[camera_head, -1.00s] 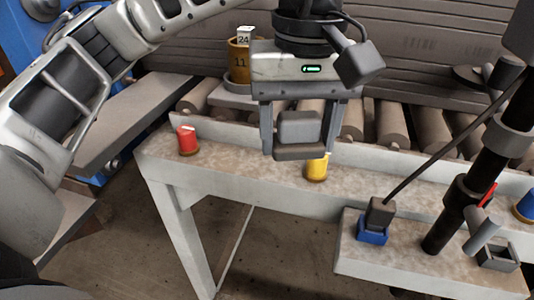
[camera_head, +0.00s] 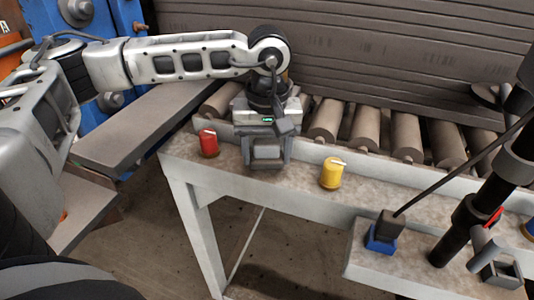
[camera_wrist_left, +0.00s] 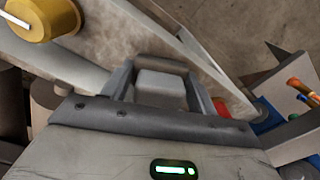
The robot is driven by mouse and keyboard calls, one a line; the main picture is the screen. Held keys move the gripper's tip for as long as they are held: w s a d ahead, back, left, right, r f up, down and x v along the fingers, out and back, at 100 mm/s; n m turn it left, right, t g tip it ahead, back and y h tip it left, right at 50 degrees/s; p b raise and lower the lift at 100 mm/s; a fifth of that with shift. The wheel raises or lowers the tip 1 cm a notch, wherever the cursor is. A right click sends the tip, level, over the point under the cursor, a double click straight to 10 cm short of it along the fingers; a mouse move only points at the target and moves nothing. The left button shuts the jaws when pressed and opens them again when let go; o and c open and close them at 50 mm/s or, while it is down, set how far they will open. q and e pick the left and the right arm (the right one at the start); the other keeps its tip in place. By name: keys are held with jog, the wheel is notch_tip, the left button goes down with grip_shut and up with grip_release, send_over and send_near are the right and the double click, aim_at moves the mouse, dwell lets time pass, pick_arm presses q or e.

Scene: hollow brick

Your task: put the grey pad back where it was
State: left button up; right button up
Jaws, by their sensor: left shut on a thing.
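My left gripper (camera_head: 266,160) is shut on the grey pad (camera_head: 266,152), a small block between its two fingers. It is over the left part of the narrow bench ledge, between the red knob (camera_head: 209,143) and the yellow knob (camera_head: 332,173). In the left wrist view the pad (camera_wrist_left: 160,88) shows as a pale grey block between the fingers. I cannot tell whether the pad touches the ledge. The brass-coloured cup marked 11 and its tag marked 24 are hidden now, behind my left arm and gripper. My right gripper is not in view.
The bench ledge (camera_head: 300,183) runs along a row of rollers (camera_head: 406,138). At the lower right a lower shelf carries a blue block (camera_head: 381,240) with a dark top and rod, a black post (camera_head: 452,225) and a small grey box (camera_head: 502,270). The ledge between the yellow knob and this shelf is clear.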

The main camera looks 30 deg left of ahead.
aim_at(268, 143)
pick_arm(q)
jog(key=shift+f, duration=1.05)
jog(key=o, duration=0.9)
jog(key=shift+r, duration=0.1)
jog(key=shift+o, duration=0.2)
jog(key=shift+r, duration=0.1)
jog(key=shift+r, duration=0.25)
notch_tip(268, 143, up, 12)
jog(key=shift+d+f+b, duration=0.15)
jog(key=shift+b, duration=0.65)
